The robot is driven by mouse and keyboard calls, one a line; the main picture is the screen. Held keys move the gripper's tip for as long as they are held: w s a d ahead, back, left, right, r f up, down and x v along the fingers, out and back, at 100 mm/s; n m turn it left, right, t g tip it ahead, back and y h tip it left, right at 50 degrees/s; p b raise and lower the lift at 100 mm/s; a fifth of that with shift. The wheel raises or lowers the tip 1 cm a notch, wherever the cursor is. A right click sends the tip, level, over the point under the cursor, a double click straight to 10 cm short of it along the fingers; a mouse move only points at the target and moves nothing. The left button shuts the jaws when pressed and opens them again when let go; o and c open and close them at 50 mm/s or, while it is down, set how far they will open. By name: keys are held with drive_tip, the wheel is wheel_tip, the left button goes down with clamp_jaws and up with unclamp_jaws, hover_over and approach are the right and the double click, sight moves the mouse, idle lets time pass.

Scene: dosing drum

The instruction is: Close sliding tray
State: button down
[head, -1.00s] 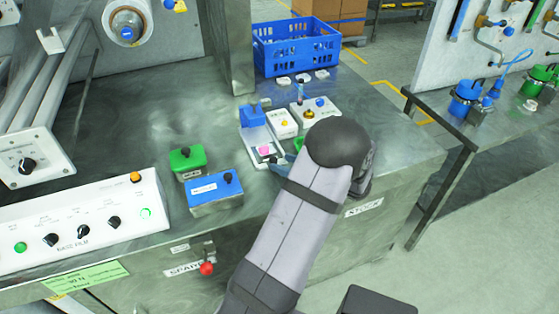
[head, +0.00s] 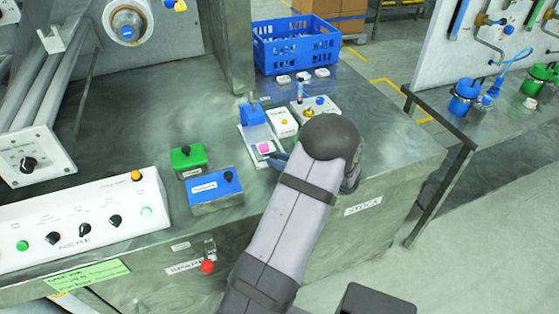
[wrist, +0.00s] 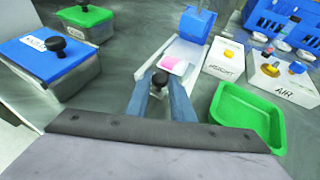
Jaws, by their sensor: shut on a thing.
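The sliding tray is a small pale drawer with a pink piece (wrist: 174,65) on it; the pink piece also shows in the head view (head: 265,148). It sits on a white base (wrist: 198,54) with a blue block (wrist: 196,24) standing at its far end. There is open space between the pink piece and the blue block. In the head view my arm partly hides the fingers and the knob.
Left of the tray stand a blue-lidded box (head: 216,190) and a green-lidded box (head: 188,160). On the right are a white labelled block (wrist: 223,60), the white AIR box (wrist: 284,76) and an empty green bin (wrist: 250,112). A blue crate (head: 297,46) stands behind.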

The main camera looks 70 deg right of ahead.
sight(268, 140)
drive_tip(key=w+d+b, duration=0.1)
drive_tip(key=w+d, duration=0.2)
drive_tip(key=w+d+b, duration=0.1)
drive_tip(key=w+d, duration=0.3)
drive_tip(key=shift+w+d+f+b, duration=0.1)
drive_tip(key=shift+w+d+b, duration=0.15)
drive_tip(key=shift+b, duration=0.15)
drive_tip(key=shift+w+d, duration=0.25)
drive_tip(key=shift+d+r, duration=0.15)
drive_tip(key=shift+r, duration=0.1)
drive_tip(key=shift+w, duration=0.1)
drive_tip(key=c, duration=1.8)
unclamp_jaws()
drive_tip(key=shift+o, duration=1.2)
drive_tip(key=shift+w+d+f, duration=0.1)
drive_tip(key=shift+f, duration=0.05)
drive_tip(key=shift+s, duration=0.2)
